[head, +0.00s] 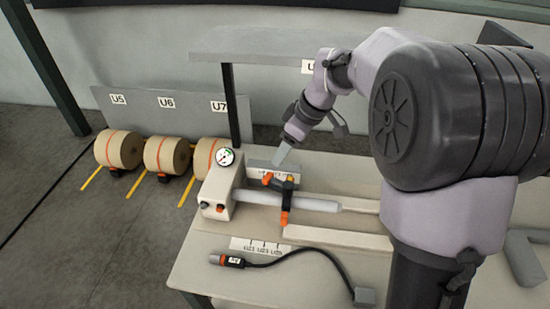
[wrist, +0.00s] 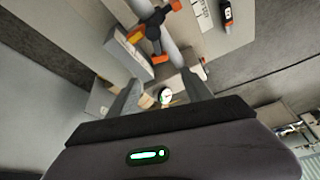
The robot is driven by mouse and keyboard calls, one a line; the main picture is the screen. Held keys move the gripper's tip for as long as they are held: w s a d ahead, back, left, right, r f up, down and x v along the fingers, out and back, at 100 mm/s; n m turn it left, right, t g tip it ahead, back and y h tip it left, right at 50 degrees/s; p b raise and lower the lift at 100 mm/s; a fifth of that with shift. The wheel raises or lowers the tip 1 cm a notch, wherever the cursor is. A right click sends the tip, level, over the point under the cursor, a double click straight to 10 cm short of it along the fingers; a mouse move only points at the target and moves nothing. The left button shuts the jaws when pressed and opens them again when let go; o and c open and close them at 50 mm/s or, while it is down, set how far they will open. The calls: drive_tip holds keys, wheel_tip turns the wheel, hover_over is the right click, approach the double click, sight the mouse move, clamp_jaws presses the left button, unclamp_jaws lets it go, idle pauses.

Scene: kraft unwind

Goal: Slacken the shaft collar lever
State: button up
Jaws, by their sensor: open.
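The shaft collar (head: 287,195) is a black clamp around a pale horizontal shaft (head: 315,203). An orange-tipped lever (head: 268,179) sticks out at its upper left, and another orange part (head: 284,218) hangs at its lower front. In the wrist view the collar (wrist: 153,27) shows at the top centre, with orange ends around it; which one is the lever is hard to tell there. My gripper (head: 281,157) is above and behind the collar, apart from it. In the wrist view its fingers (wrist: 162,90) are spread, with nothing held between them.
A pale housing with a round gauge (head: 225,157) stands at the shaft's left end. A black cable with an orange-ended plug (head: 233,262) lies on the front of the bench (head: 205,272). Kraft rolls (head: 167,155) stand on the floor at left. A frame post (head: 234,105) rises behind the housing.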

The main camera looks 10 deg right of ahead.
drive_tip(key=p+v, duration=0.1)
drive_tip(key=v, duration=0.3)
drive_tip(key=shift+d+r, duration=0.1)
drive_tip(key=shift+r, duration=0.2)
drive_tip(key=s+a+f+m+t+b, duration=0.1)
drive_tip(key=s+m+b, duration=0.1)
drive_tip(key=s+m, duration=0.5)
drive_tip(key=s+a+f+m+t+h+b, duration=0.1)
drive_tip(key=s+m, duration=0.6)
drive_tip(key=s, duration=1.3)
drive_tip(key=shift+a+f+m+t+b, duration=0.15)
drive_tip(key=shift+a+m+t+b, duration=0.3)
drive_tip(key=shift+b, duration=0.6)
drive_tip(key=shift+d, duration=0.1)
